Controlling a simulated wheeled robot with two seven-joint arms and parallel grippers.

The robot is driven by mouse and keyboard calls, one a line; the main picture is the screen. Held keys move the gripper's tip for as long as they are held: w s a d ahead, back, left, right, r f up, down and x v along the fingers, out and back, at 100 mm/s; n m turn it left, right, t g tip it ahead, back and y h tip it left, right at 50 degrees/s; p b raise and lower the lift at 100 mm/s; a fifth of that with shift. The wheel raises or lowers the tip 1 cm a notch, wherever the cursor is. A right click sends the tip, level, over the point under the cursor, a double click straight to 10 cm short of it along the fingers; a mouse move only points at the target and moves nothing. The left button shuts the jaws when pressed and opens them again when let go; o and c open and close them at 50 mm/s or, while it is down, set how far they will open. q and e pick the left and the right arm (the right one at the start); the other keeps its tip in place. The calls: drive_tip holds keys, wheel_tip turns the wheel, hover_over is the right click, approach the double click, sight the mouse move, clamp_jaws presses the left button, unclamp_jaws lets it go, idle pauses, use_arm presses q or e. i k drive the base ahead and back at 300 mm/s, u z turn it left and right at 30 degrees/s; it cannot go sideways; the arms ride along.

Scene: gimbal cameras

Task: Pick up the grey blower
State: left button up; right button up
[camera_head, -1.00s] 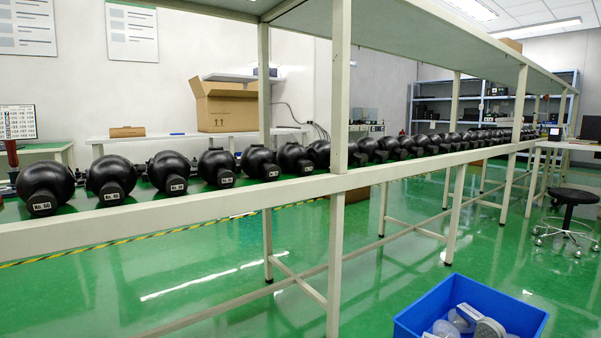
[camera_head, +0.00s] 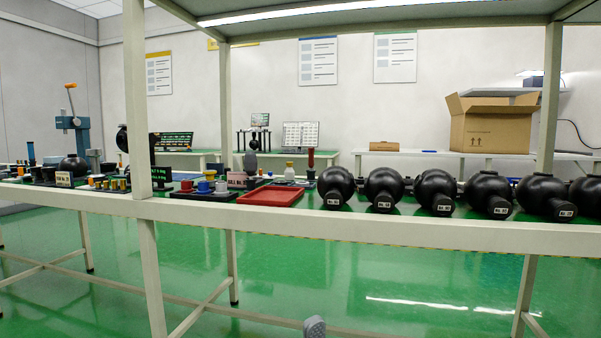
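A small dark grey bulb-shaped object (camera_head: 251,161) stands on the long bench, just behind and left of the red tray (camera_head: 271,196). It looks like the grey blower, but it is too small to be sure.
The long bench (camera_head: 400,232) crosses the view, with posts and a shelf overhead. Several black spherical gimbal cameras (camera_head: 383,185) line its right part. Colored cups (camera_head: 204,187) and small parts stand left of the tray. A grey piece (camera_head: 314,327) at the bottom edge is unclear.

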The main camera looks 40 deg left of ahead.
sight(250, 162)
drive_tip(key=u, duration=1.55)
